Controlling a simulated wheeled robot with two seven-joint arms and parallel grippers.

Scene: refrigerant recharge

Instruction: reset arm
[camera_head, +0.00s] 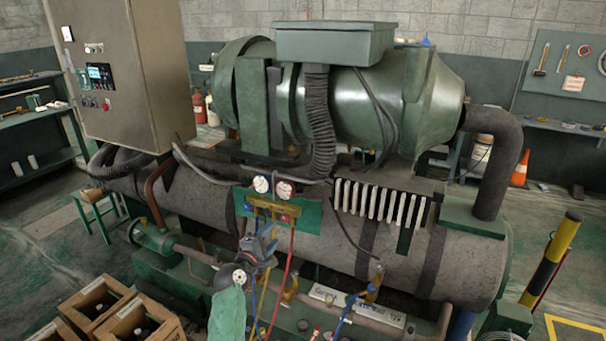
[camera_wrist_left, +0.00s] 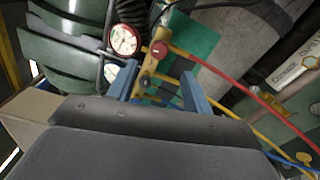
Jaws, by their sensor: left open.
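My left gripper (camera_head: 262,236) reaches up from the bottom of the head view, in front of the brass gauge manifold (camera_head: 272,207). Its two blue fingers stand apart in the left wrist view (camera_wrist_left: 162,86). The manifold (camera_wrist_left: 153,67) shows beyond and between them, and I cannot tell whether they touch it. The manifold has two round gauges (camera_head: 272,186) and hangs on a green plate (camera_head: 307,215) on the machine. One gauge (camera_wrist_left: 124,40) shows clearly in the wrist view; the other is partly hidden. My right gripper is not in view.
Red, yellow and blue hoses hang below the manifold; the red hose (camera_wrist_left: 235,83) crosses the wrist view. A large grey tank (camera_head: 340,238) lies behind. A yellow-black post (camera_head: 550,258) stands at right. Open floor shows at far left.

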